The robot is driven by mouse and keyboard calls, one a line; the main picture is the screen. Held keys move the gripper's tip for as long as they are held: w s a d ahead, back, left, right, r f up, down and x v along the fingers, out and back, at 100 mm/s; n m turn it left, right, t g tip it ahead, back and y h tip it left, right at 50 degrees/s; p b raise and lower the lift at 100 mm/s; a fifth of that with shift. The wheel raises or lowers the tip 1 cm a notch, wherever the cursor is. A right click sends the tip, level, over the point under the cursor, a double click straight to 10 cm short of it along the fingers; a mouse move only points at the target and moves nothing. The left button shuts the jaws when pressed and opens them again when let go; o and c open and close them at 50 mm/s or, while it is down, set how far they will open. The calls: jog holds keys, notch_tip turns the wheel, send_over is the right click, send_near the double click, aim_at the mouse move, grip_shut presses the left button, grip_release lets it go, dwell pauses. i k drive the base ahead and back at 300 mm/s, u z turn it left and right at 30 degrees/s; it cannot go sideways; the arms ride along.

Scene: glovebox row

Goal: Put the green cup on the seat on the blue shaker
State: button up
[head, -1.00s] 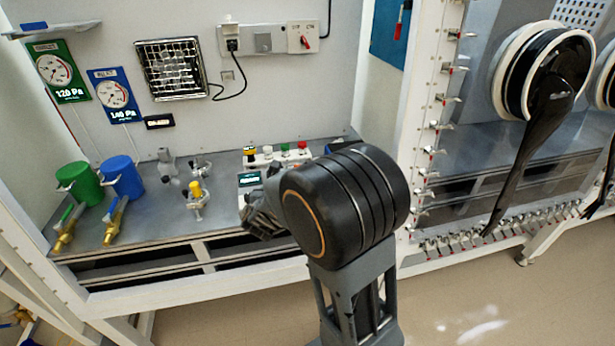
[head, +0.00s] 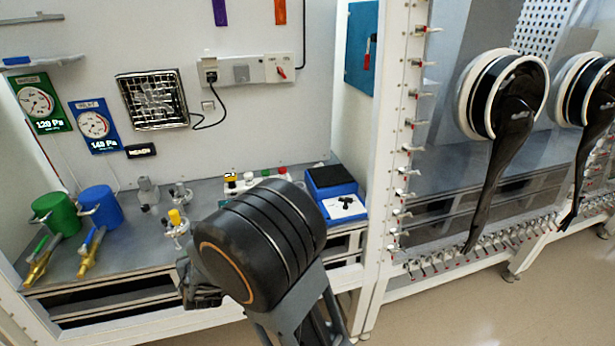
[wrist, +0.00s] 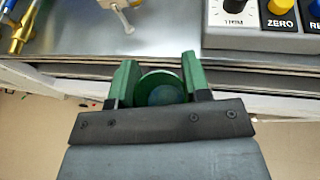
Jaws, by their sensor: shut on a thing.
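My gripper (wrist: 160,72) is shut on the green cup (wrist: 163,88) in the wrist view. The cup sits between the two green-looking fingers, seen end-on with its round rim showing, just in front of the bench's front edge. In the head view my gripper (head: 198,288) is a dark shape left of my arm, and the cup cannot be made out there. The blue shaker (head: 333,189) stands on the right of the bench with a dark top and a white front part bearing a small black piece (head: 346,202), perhaps the seat. It is right of and beyond my arm.
A green canister (head: 56,214) and a blue canister (head: 100,207) stand at the bench's left, with brass valves before them. A yellow-topped fitting (head: 175,222) is mid-bench. A button panel (wrist: 265,17) lies beyond my gripper. The white frame post (head: 385,150) stands right of the shaker.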

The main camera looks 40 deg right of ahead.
aim_at(332, 174)
jog(key=u, duration=1.85)
jog(key=k, duration=0.85)
jog(key=z, duration=1.55)
jog(key=i, duration=0.5)
jog(key=z, duration=0.05)
